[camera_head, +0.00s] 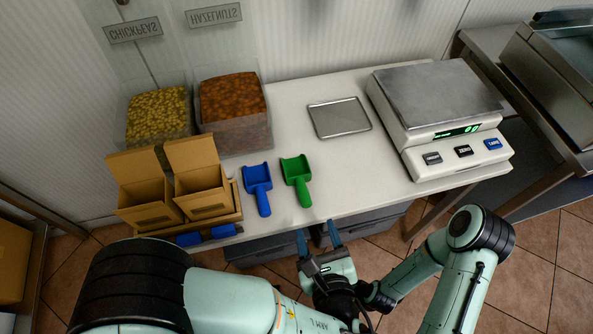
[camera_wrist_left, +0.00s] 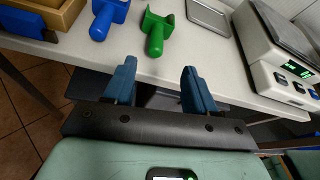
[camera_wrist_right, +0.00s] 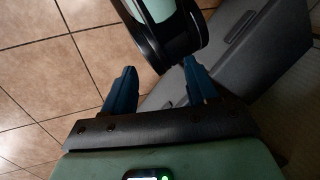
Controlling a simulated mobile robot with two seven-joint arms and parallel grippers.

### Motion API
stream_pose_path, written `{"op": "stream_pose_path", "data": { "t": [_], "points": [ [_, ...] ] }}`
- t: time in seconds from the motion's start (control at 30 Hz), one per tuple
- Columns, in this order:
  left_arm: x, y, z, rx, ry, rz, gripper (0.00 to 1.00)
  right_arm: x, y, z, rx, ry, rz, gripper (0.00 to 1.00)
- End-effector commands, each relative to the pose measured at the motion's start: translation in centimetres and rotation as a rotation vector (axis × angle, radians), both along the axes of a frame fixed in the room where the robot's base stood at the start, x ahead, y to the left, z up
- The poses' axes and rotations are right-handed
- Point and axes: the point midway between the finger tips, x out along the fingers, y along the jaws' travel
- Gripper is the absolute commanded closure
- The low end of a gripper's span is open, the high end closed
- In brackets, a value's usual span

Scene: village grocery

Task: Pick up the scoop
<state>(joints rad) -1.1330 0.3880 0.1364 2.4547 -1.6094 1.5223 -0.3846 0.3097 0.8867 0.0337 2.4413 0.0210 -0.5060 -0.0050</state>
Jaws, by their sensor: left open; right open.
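Two scoops lie on the white counter (camera_head: 340,165): a blue scoop (camera_head: 258,187) and, to its right, a green scoop (camera_head: 297,179). Their handles point toward the counter's front edge. In the left wrist view the blue scoop (camera_wrist_left: 108,14) and the green scoop (camera_wrist_left: 157,32) show beyond the fingers. My left gripper (camera_head: 318,241) is open and empty, just in front of the counter edge, near the green scoop's handle and apart from it. My right gripper (camera_wrist_right: 160,88) is open and empty in the right wrist view, over the floor, with one of my arm links close to its fingers.
Behind the scoops stand bins of chickpeas (camera_head: 158,117) and hazelnuts (camera_head: 233,100). Open cardboard boxes (camera_head: 204,192) stand left of the blue scoop. A metal tray (camera_head: 339,118) and a scale (camera_head: 437,110) are to the right. Grey drawers (camera_head: 262,250) are under the counter.

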Motion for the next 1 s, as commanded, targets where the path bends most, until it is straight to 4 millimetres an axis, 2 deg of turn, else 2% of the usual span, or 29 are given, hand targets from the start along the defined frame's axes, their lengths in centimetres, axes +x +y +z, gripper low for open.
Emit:
{"op": "stream_pose_path", "data": {
  "t": [0.33,0.6,0.9,1.0],
  "points": [
    [5.6,1.5,-2.5,0.001,0.003,0.007,0.44,1.8,-0.9,-1.4,-0.022,-0.046,-0.020,0.42],
    [7.5,2.0,-3.3,0.000,0.003,0.005,0.44,2.5,-1.2,-1.9,-0.031,-0.064,-0.028,0.42],
    [11.1,3.1,-5.1,0.001,0.004,0.006,0.44,4.1,-2.1,-3.0,-0.053,-0.107,-0.044,0.42],
    [11.5,3.2,-5.2,0.000,0.002,0.004,0.44,4.2,-2.1,-3.1,-0.055,-0.111,-0.047,0.42]
  ]
}}
